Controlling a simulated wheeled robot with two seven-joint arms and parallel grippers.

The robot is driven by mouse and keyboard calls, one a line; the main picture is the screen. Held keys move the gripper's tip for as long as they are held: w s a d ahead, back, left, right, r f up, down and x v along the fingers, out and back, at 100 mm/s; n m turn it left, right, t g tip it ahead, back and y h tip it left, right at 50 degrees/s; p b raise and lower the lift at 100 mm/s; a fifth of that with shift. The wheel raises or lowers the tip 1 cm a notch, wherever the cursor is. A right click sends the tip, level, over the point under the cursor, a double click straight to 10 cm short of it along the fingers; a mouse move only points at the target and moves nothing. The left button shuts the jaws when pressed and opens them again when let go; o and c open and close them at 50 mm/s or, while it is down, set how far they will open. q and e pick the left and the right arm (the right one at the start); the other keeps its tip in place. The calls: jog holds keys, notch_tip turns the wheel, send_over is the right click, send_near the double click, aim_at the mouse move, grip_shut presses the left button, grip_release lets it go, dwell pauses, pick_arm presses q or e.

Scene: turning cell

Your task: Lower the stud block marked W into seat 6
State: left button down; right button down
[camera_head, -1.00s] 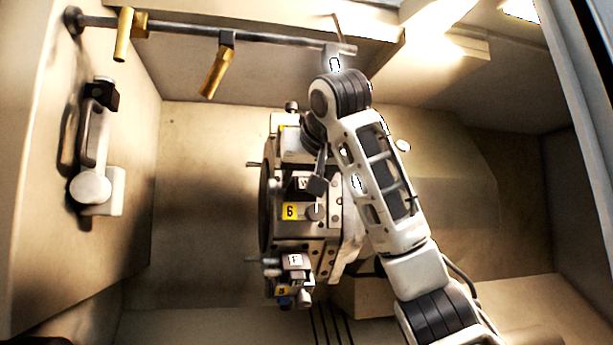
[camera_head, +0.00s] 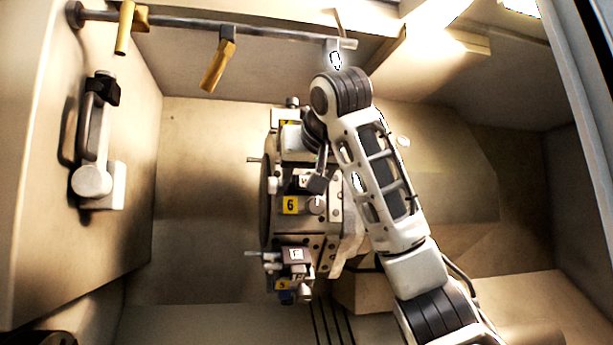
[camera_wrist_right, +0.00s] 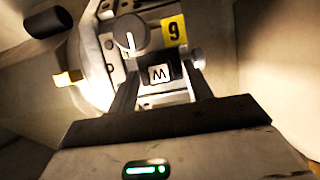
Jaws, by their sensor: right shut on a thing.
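The stud block marked W (camera_head: 304,180) is dark with a white label, just above the yellow 6 plate (camera_head: 290,205) on the turret. In the right wrist view the block (camera_wrist_right: 159,73) sits between the two fingers of my right gripper (camera_wrist_right: 161,88), which is shut on it. The yellow 6 plate (camera_wrist_right: 173,30) and a round knob (camera_wrist_right: 124,36) lie just beyond it. In the head view my right gripper (camera_head: 317,181) is partly hidden by its own arm. Seat 6 is mostly covered, and I cannot tell how deep the block sits. My left gripper is not in view.
A block marked F (camera_head: 296,254) sits lower on the turret (camera_head: 328,215). A rail with brass-coloured nozzles (camera_head: 219,65) runs across the top. A white and black fixture (camera_head: 93,180) is on the left wall. Open space lies left of the turret.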

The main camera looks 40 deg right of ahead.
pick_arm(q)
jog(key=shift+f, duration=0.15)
pick_arm(e)
jog(key=shift+s, duration=0.1)
jog(key=c, duration=0.5)
grip_release()
jog(key=shift+a, duration=0.15)
jog(key=shift+f, duration=0.25)
pick_arm(q)
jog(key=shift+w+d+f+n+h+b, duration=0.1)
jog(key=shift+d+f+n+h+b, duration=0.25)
jog(key=shift+b, duration=1.1)
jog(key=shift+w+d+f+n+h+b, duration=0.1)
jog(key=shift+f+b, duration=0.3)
jog(key=shift+b, duration=1)
pick_arm(e)
jog(key=shift+v, duration=8.05)
jog(key=shift+r, duration=0.2)
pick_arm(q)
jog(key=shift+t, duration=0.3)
